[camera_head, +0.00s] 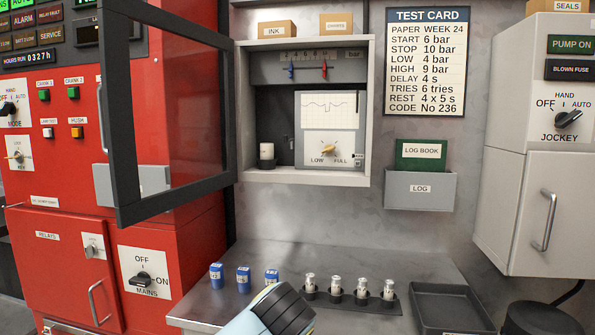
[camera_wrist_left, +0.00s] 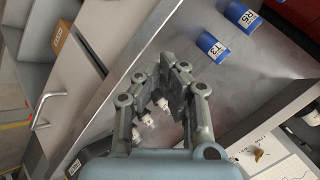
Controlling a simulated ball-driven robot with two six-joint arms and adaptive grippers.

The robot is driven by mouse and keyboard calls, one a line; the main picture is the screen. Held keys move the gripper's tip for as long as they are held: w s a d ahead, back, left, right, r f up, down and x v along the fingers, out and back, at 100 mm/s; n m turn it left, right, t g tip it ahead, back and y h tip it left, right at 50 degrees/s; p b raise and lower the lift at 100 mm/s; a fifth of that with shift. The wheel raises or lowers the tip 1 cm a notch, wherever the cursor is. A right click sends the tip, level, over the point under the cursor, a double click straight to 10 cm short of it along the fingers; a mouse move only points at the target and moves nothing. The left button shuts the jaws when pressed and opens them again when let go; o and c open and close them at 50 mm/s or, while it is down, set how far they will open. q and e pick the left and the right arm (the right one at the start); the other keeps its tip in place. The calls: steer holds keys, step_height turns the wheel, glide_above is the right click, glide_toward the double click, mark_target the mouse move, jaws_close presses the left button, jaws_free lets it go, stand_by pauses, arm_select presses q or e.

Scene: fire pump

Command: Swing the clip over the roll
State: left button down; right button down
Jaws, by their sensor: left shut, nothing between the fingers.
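A white roll (camera_head: 267,151) stands at the lower left inside the open recorder cabinet, with a dark band at its base. A thin dark upright piece (camera_head: 290,151), which may be the clip, stands just right of it, apart from the roll. It is too small and dark to tell its exact shape. In the left wrist view my left gripper (camera_wrist_left: 160,64) is shut and empty, above the grey bench and well away from the roll. The roll and clip cannot be made out in that view. My right gripper is not in view.
The cabinet's dark-framed glass door (camera_head: 165,105) stands open to the left. The chart recorder (camera_head: 335,148) fills the cabinet's right side. On the bench are blue blocks (camera_head: 243,279), a fuse rack (camera_head: 350,300) and an empty dark tray (camera_head: 450,304). A log holder (camera_head: 420,190) hangs right.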

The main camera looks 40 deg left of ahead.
arm_select(q)
steer(key=w+a+r+m+t+y, duration=0.1)
steer(key=w+a+r+y, duration=0.1)
steer(key=w+r, duration=0.5)
steer(key=w+a+r+m+t+y+p, duration=0.1)
steer(key=w+a+r+y, duration=0.2)
steer(key=w+r, duration=0.4)
steer(key=w+a+r+m+t+y, duration=0.1)
steer(key=w+r, duration=0.6)
steer(key=r, duration=1.1)
steer(key=shift+a+m+t+y, duration=0.35)
steer(key=shift+a+y, duration=0.3)
steer(key=shift+y, duration=0.35)
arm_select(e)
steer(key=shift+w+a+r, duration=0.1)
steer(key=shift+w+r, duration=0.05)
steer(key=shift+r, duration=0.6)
arm_select(q)
steer(key=shift+w, duration=0.1)
